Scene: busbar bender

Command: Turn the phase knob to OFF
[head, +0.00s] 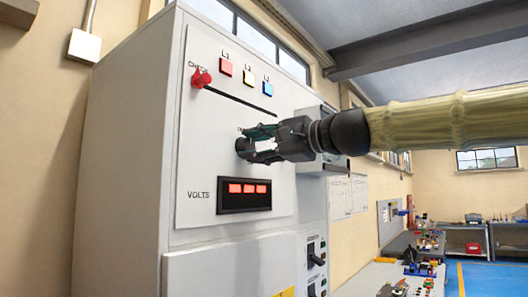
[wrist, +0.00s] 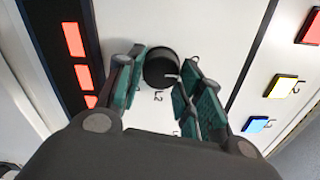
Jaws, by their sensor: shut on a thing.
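The phase knob (wrist: 161,68) is a round black knob on the light grey panel (wrist: 222,35). It also shows in the head view (head: 241,149), partly covered by the fingers. A short white mark on the knob points toward the right finger in the wrist view. An L2 label is readable beside the knob; other labels are partly hidden and I cannot read OFF. My gripper (head: 255,146) reaches in from the right, with its teal-padded fingers on either side of the knob. It is shut on the knob; the wrist view shows the gripper (wrist: 165,78) too.
A red VOLTS display (head: 246,194) sits below the knob. Red, yellow and blue lamps (head: 248,77) and a red CHECK knob (head: 201,78) are above. A dark slot or bar runs diagonally between them. Breaker switches (head: 316,255) are lower right.

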